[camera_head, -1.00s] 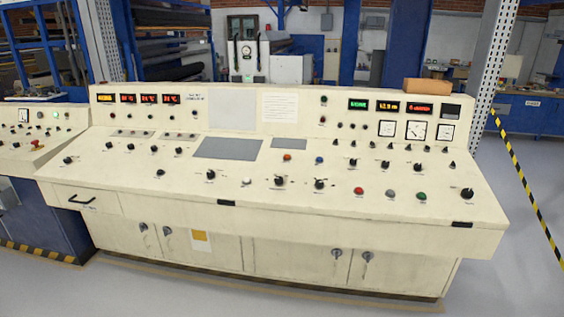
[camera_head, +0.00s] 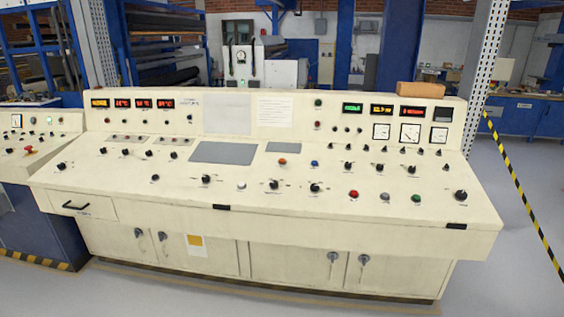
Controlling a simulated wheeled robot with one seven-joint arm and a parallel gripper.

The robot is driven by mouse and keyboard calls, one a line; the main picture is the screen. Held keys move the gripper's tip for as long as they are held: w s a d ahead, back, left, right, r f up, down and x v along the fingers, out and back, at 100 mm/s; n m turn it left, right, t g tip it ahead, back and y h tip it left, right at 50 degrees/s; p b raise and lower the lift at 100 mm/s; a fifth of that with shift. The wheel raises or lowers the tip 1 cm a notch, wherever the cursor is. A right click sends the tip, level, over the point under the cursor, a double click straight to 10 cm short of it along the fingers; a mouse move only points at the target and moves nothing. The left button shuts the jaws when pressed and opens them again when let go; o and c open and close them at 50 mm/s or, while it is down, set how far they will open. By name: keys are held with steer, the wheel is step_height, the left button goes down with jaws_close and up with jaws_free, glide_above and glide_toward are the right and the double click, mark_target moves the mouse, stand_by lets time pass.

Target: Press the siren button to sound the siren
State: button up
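A long cream control console (camera_head: 330,222) stands ahead, with a sloped desk and an upright back panel. On the desk's right part sit a red button (camera_head: 353,194), a grey-white button (camera_head: 384,196) and a green button (camera_head: 416,198) in a row. An orange button (camera_head: 282,162), a blue button (camera_head: 314,163) and a white button (camera_head: 241,186) are near the middle. The labels are too small to read, so I cannot tell which one is the siren button. My gripper is not in view.
A second console (camera_head: 40,150) with a red knob adjoins on the left. A perforated metal post (camera_head: 487,75) rises at the right. Black-yellow tape (camera_head: 520,190) runs beside clear grey floor. A brown box (camera_head: 420,90) rests on top of the console.

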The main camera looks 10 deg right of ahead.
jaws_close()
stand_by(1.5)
